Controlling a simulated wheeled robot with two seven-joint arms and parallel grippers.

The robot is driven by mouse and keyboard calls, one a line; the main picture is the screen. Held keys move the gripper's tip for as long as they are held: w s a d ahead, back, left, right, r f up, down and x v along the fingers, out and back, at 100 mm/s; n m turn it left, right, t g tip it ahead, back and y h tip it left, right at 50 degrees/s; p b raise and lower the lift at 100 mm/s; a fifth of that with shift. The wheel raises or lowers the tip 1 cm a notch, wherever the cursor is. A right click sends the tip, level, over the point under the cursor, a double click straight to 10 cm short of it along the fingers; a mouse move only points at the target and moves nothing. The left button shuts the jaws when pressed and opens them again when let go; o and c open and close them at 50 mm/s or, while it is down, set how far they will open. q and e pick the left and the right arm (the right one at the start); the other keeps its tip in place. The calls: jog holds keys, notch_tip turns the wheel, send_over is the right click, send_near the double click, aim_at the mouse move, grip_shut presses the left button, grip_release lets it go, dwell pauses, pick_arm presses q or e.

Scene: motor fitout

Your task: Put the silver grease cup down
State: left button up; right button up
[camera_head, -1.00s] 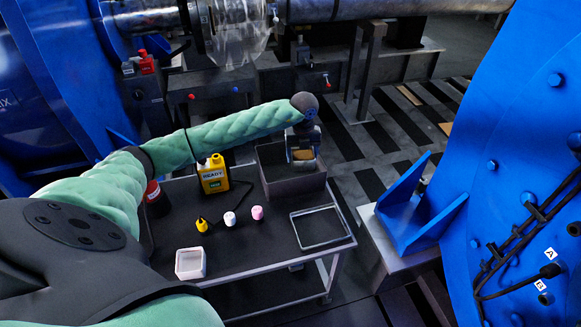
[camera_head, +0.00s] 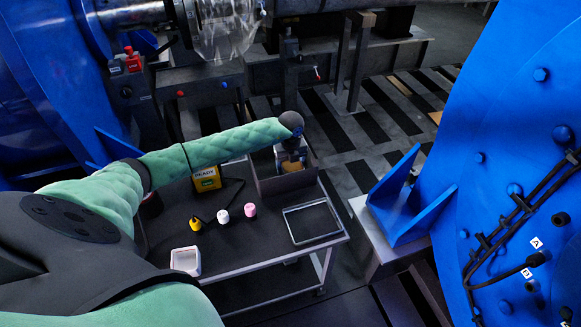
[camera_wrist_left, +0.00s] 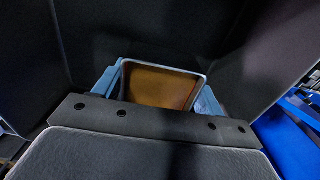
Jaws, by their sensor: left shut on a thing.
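The silver grease cup (camera_wrist_left: 162,86) has a thin silver rim and an amber-brown inside. In the left wrist view it sits between the two blue fingers of my left gripper (camera_wrist_left: 160,94), which is shut on it. In the head view my left gripper (camera_head: 291,160) points down into the dark open bin (camera_head: 285,186) at the back of the cart, and the cup (camera_head: 292,167) shows as an orange patch low between the fingers. The bin's walls surround the cup. Whether the cup's base touches the bin floor is hidden. My right gripper is out of view.
A blue bracket (camera_head: 405,205) stands to the right.

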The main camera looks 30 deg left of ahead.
pick_arm(q)
jog(key=shift+f, duration=0.7)
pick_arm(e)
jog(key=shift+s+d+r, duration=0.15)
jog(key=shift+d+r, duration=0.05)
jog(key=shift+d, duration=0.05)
pick_arm(q)
jog(key=shift+f, duration=0.15)
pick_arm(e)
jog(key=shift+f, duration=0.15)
pick_arm(q)
jog(key=o, duration=1)
jog(key=shift+c, duration=0.2)
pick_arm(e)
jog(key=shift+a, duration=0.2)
pick_arm(q)
jog(key=shift+r, duration=0.55)
notch_tip(320, 180, up, 11)
jog(key=b, duration=0.2)
jog(key=shift+r, duration=0.15)
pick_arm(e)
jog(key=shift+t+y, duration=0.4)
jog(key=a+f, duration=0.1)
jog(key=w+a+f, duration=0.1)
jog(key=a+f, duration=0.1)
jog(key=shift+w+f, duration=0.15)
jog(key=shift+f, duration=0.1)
